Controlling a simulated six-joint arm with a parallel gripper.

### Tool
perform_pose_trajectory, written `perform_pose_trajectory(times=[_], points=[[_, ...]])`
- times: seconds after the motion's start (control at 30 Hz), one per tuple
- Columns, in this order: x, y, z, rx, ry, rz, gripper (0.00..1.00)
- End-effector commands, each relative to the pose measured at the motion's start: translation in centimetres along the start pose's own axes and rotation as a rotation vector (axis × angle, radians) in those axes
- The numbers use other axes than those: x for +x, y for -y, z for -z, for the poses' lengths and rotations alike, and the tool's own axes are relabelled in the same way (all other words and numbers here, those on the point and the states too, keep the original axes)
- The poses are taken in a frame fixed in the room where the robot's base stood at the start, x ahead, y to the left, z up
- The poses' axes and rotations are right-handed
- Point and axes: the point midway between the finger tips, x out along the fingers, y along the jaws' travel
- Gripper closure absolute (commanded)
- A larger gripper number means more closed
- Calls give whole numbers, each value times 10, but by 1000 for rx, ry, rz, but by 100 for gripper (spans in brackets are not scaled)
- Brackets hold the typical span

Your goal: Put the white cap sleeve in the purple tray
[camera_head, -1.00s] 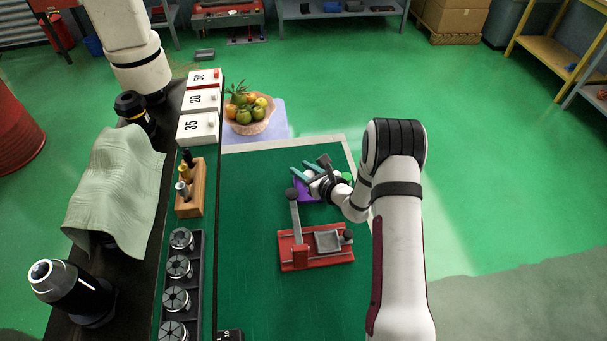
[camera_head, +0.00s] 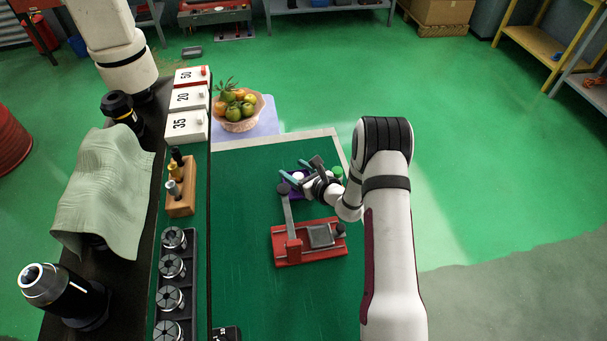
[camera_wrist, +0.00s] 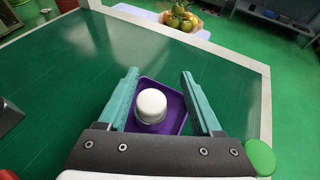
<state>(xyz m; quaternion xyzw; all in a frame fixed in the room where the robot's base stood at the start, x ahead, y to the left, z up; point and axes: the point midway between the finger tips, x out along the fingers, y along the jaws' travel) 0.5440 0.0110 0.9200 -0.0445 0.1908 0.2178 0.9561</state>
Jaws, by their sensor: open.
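The white cap sleeve (camera_wrist: 151,105) stands upright in the purple tray (camera_wrist: 181,118) in the wrist view. In the head view the sleeve (camera_head: 298,176) shows as a small white spot, with a bit of the purple tray (camera_head: 286,189) around it; my arm hides part of the tray. My gripper (camera_wrist: 160,74) is open, its teal fingers on either side of the sleeve. The sleeve is close to the left finger, and a clear gap shows to the right finger. The gripper (camera_head: 292,170) is at the far part of the green table top in the head view.
A red fixture (camera_head: 309,243) with an upright lever stands just in front of the tray. A green round cap (camera_wrist: 260,157) is right of my gripper. A fruit basket (camera_head: 238,110) is beyond the table's far edge. The front of the green top is mostly clear.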

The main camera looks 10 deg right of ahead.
Motion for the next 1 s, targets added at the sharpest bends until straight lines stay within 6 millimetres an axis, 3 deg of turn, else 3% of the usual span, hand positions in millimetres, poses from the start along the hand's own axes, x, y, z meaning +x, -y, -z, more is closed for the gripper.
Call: perform_pose_trajectory(times=[0.5, 0.67, 1.0], points=[[-104, 1, 0, 2, 0, 3, 34], [-115, 0, 0, 2, 0, 1, 34], [-115, 0, 0, 2, 0, 0, 34]])
